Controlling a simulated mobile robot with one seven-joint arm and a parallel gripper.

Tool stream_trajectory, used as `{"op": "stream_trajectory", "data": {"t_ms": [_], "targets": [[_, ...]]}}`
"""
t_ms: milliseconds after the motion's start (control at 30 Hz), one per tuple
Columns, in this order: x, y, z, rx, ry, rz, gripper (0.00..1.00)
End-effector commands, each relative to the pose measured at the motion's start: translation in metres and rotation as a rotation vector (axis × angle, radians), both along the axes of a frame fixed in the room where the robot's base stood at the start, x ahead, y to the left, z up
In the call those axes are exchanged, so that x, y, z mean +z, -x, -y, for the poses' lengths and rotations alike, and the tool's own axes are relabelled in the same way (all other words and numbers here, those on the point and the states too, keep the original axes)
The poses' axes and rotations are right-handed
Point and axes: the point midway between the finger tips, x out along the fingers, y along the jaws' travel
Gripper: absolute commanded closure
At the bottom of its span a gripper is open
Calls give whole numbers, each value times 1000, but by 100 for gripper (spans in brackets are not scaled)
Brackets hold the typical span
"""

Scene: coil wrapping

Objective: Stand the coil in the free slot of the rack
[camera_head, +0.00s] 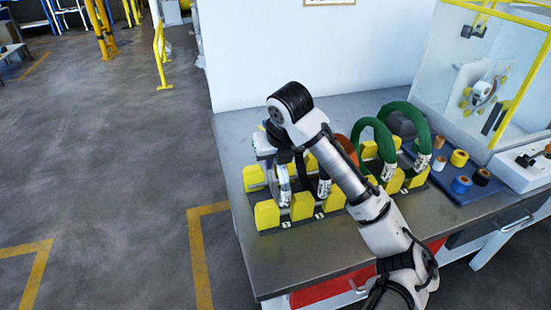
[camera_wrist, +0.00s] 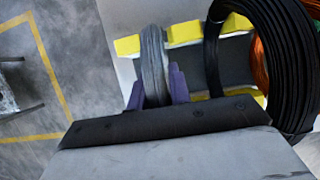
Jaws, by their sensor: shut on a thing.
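My gripper (camera_wrist: 156,92) is shut on a grey coil (camera_wrist: 153,58), with its two purple fingers on either side of the coil. In the head view the coil (camera_head: 284,186) is upright at the left end of the rack (camera_head: 289,223), and my gripper (camera_head: 270,152) is at its upper part. The coil lines up with the leftmost slot, between yellow blocks (camera_wrist: 184,32) of the rack. I cannot tell whether its lower edge rests on the rack's base. My arm hides part of the rack.
A black coil (camera_wrist: 272,60) stands close to the right in the rack. An orange coil (camera_head: 346,148) and green coils (camera_head: 421,127) stand farther right. A blue tray (camera_head: 466,193) with several small rolls lies beyond the rack. The bench's left edge is near the rack.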

Motion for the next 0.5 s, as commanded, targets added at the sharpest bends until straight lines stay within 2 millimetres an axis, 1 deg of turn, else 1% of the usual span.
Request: {"op": "stream_trajectory", "data": {"t_ms": [400, 433, 500], "targets": [[-6, 0, 0, 0, -1, 2, 100], [-6, 0, 0, 0, 0, 2, 79], [-5, 0, 0, 0, -1, 2, 70]]}}
